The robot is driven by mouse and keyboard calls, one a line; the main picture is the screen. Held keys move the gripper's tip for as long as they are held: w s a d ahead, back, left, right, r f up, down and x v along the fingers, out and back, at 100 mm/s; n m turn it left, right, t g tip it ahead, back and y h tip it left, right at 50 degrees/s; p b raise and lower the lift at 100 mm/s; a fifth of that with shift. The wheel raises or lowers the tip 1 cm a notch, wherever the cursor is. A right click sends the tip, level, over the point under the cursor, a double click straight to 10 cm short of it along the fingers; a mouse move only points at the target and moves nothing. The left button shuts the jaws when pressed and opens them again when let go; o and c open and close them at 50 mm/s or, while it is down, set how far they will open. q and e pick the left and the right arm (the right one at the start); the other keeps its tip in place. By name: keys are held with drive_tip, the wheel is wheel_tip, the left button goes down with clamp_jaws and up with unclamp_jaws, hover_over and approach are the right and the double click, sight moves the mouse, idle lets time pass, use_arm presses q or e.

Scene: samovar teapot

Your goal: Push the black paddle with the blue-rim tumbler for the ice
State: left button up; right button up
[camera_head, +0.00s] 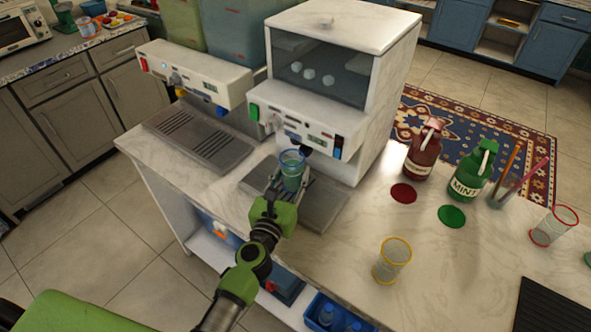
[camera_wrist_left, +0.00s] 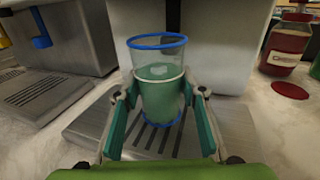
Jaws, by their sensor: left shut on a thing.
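The blue-rim tumbler (camera_head: 291,172) is upright over the drip tray of the right dispenser. It holds green liquid, and a pale patch shows on its surface in the left wrist view (camera_wrist_left: 160,95); I cannot tell whether that is ice. My left gripper (camera_head: 288,186) is shut around the tumbler's sides, with a finger on each side in the left wrist view. A dark upright part, likely the black paddle (camera_wrist_left: 173,18), is behind and above the tumbler's rim. Whether they touch is unclear. My right gripper is not in view.
The ice dispenser (camera_head: 345,60) shows several white pieces behind its window. Another dispenser with a blue paddle (camera_head: 222,111) stands left. A yellow-rim tumbler (camera_head: 391,262), red bottle (camera_head: 424,150), green mint bottle (camera_head: 470,172) and red-rim glass (camera_head: 553,226) stand right on the counter.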

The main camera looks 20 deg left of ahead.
use_arm(q)
drive_tip(key=shift+s+a, duration=0.2)
drive_tip(key=shift+s, duration=0.35)
drive_tip(key=shift+s+a, duration=0.2)
drive_tip(key=shift+s, duration=0.3)
drive_tip(key=s+a, duration=0.1)
drive_tip(key=s, duration=0.2)
drive_tip(key=s+a+b, duration=0.1)
drive_tip(key=s, duration=0.2)
drive_tip(key=s+a+b, duration=0.1)
drive_tip(key=s, duration=0.2)
drive_tip(key=shift+a, duration=0.1)
drive_tip(key=shift+s+a, duration=0.1)
drive_tip(key=shift+s, duration=0.1)
